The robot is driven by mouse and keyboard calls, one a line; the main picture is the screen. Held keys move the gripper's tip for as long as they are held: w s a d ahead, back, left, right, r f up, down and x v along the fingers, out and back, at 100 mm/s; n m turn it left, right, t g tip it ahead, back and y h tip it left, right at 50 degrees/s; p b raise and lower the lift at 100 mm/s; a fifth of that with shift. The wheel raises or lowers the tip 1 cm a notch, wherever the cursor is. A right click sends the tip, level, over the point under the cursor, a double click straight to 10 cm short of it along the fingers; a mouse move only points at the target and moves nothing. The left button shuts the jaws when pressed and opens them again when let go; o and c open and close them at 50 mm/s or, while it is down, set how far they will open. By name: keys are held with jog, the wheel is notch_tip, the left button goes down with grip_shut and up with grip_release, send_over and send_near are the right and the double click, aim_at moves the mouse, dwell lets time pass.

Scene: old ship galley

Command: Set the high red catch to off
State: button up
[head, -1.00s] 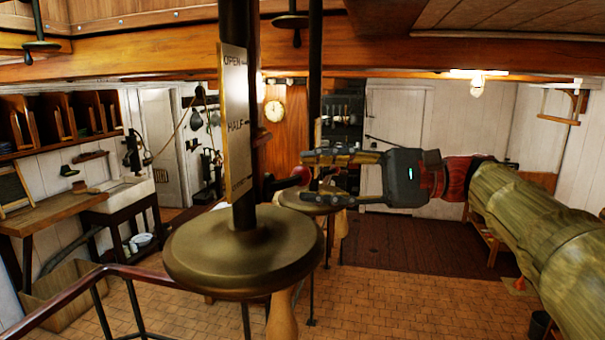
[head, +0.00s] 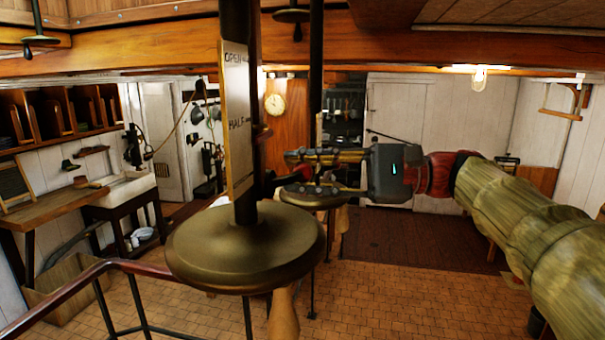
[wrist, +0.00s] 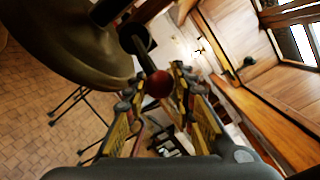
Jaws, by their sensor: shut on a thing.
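The red catch shows in the wrist view as a round red knob (wrist: 158,84) on a dark stem, between the fingertips and beside a large round disc (wrist: 85,45). My gripper (head: 290,174) lies level, pointing left, with its two fingers close together; in the wrist view its fingers (wrist: 157,92) flank the knob and are shut on it. In the head view the knob is mostly hidden by the fingers and the dark post (head: 243,110). A plate (head: 238,120) on this post reads OPEN and HALF; its lower marking is not legible.
A broad brass disc (head: 246,250) on the near post blocks part of the head view. A second dark post (head: 314,80) stands behind. A dark red rail (head: 110,264) runs at lower left. The tiled floor (head: 400,300) is largely clear.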

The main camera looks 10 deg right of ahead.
jog(key=shift+f, duration=0.2)
grip_shut()
jog(key=shift+f, duration=0.1)
